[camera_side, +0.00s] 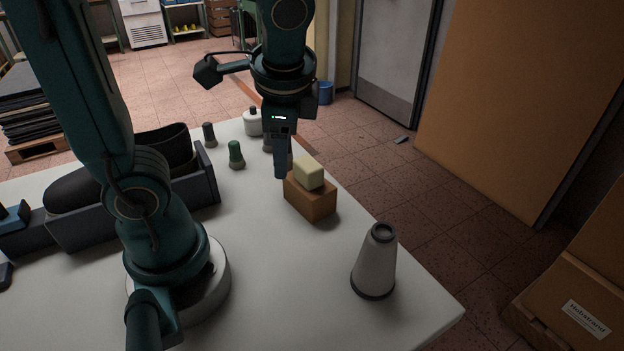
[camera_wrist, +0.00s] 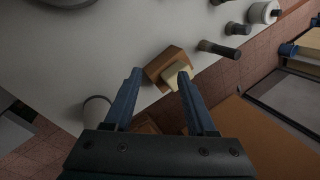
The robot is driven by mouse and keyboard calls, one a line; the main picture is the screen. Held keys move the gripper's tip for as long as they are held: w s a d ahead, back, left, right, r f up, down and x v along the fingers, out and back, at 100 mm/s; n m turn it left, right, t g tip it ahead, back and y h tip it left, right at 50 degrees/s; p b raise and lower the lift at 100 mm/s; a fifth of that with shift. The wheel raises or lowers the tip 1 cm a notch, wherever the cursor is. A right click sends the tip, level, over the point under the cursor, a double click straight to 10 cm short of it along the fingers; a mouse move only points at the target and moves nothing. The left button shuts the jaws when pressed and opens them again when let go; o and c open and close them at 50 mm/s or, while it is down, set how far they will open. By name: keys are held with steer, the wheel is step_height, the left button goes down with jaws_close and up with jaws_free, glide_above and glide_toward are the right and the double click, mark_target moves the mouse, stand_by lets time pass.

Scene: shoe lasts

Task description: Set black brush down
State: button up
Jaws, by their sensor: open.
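My gripper (camera_side: 281,176) is open and points down over the table, level with the brown block in the side view. In the wrist view its two fingers (camera_wrist: 159,74) are apart with nothing held between them. A dark brush-like piece (camera_wrist: 219,50) with a black top stands on the table to the right of the fingers. In the side view a grey piece (camera_side: 268,144) is mostly hidden behind my gripper. Another dark-topped piece (camera_side: 209,134) stands upright farther back. I cannot tell for certain which is the black brush.
A brown block (camera_side: 310,199) with a cream block (camera_side: 309,173) on top is close to the fingers. A white cone (camera_side: 376,262) stands at the front right. A green-topped piece (camera_side: 236,154), a white jar (camera_side: 252,123) and a dark tray (camera_side: 207,182) with black lasts stand on the table.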

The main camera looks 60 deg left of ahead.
steer(key=s+d+n+t+h, duration=0.3)
steer(key=d+n+t+h, duration=0.1)
steer(key=d+n, duration=0.1)
steer(key=shift+d+r+n, duration=0.3)
steer(key=shift+d+n, duration=0.05)
steer(key=shift+n, duration=0.35)
steer(key=shift+s, duration=0.1)
stand_by(0.5)
